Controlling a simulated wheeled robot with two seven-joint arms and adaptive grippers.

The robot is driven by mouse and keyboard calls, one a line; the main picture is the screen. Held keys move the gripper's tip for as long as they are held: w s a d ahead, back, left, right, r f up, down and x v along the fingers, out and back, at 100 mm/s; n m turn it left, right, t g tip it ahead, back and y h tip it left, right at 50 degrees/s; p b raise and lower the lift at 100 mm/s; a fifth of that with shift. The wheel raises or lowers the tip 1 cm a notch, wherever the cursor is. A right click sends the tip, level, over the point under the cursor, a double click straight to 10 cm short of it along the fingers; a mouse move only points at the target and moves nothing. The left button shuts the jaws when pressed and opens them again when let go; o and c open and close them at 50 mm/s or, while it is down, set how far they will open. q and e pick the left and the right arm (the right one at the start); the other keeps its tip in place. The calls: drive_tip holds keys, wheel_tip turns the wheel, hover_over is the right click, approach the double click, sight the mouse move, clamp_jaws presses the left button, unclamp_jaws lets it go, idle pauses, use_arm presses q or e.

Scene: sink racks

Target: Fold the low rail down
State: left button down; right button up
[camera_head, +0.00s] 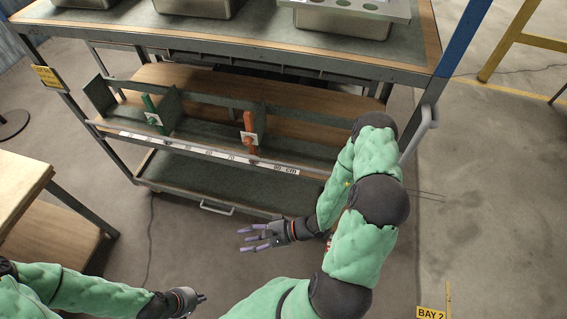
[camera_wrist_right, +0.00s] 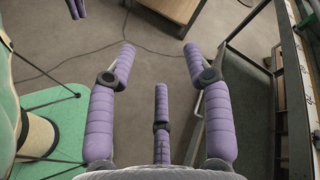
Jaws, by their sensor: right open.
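In the head view, a grey-green rail (camera_head: 200,152) with a white centimetre scale runs across the front of the cart's middle shelf. Its right part passes behind my right arm. A green lever (camera_head: 151,110) and a red lever (camera_head: 249,134) stand upright behind it on white plates. My right gripper (camera_head: 250,237) is open and empty, below and in front of the rail, apart from it. Its spread purple fingers also show in the right wrist view (camera_wrist_right: 160,75). My left gripper (camera_head: 203,297) is low in the head view, apart from the cart; its opening is unclear.
The cart's low tray (camera_head: 220,187) has a front handle (camera_head: 217,208) behind my right gripper. Metal pans (camera_head: 345,20) sit on the cart top. A wooden table (camera_head: 20,185) stands at the left. Floor is free at the right.

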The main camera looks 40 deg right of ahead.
drive_tip(key=w+d+r+m+t+h, duration=0.25)
drive_tip(key=w+d+t+h, duration=0.3)
drive_tip(key=d, duration=0.45)
drive_tip(key=m+t+h+p, duration=0.2)
drive_tip(key=m+t+h, duration=0.15)
drive_tip(key=h, duration=0.55)
approach(284, 165)
drive_tip(key=shift+y, duration=0.35)
drive_tip(key=w+b, duration=0.1)
drive_tip(key=w, duration=0.2)
drive_tip(key=w+d+f, duration=0.1)
drive_tip(key=w, duration=0.3)
drive_tip(key=w+f+b, duration=0.1)
drive_tip(key=w, duration=0.2)
drive_tip(key=shift+w+d+b, duration=0.25)
drive_tip(key=shift+d+b, duration=0.1)
drive_tip(key=shift+d, duration=0.05)
drive_tip(key=shift+c, duration=0.3)
drive_tip(key=shift+g, duration=0.3)
clamp_jaws()
